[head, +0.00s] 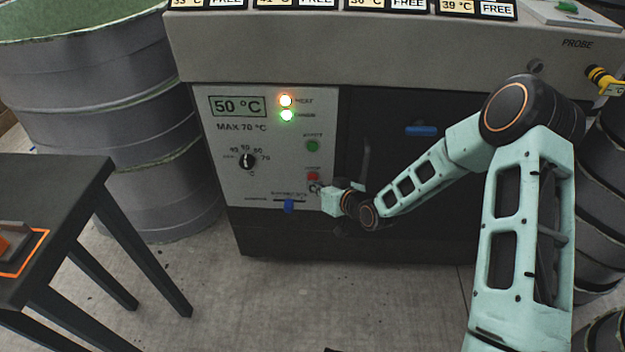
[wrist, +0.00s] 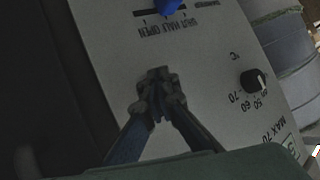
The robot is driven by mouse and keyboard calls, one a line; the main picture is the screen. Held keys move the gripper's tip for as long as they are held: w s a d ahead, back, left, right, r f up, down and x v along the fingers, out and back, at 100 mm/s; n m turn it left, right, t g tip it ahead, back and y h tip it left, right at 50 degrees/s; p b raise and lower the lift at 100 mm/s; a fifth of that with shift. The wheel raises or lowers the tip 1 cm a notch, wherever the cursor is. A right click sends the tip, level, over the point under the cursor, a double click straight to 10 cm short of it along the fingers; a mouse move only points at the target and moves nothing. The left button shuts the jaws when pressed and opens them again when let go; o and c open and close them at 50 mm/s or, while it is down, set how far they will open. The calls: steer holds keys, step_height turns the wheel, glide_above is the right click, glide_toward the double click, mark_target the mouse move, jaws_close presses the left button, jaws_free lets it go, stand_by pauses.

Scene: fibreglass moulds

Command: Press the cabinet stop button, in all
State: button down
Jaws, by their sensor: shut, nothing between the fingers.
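The cabinet (head: 232,185) has a light control panel on its left front. A small red button (head: 312,176) is on the panel, below a green button (head: 312,146). My gripper (head: 317,189) is just below and right of the red button in the head view, close to the panel. In the wrist view my gripper (wrist: 158,88) has its fingertips together and empty, in front of the panel (wrist: 200,65). No red button shows in the wrist view. Whether the fingertips touch the panel is unclear. An orange lamp (head: 286,100) and a green lamp (head: 287,115) are lit.
A temperature dial (head: 247,161) and a blue slider (head: 289,206) are near the buttons; the dial (wrist: 255,80) and slider (wrist: 170,5) also show in the wrist view. A blue handle (head: 421,130) is on the dark door. A dark table (head: 60,180) stands left.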

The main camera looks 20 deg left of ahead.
steer(key=shift+w, duration=0.25)
stand_by(0.5)
steer(key=shift+s+d, duration=0.15)
steer(key=shift+s, duration=0.65)
steer(key=s, duration=0.2)
steer(key=s+d, duration=0.1)
steer(key=s, duration=0.2)
steer(key=shift+d+b, duration=0.1)
steer(key=shift+b, duration=0.2)
steer(key=shift+w, duration=0.1)
stand_by(0.4)
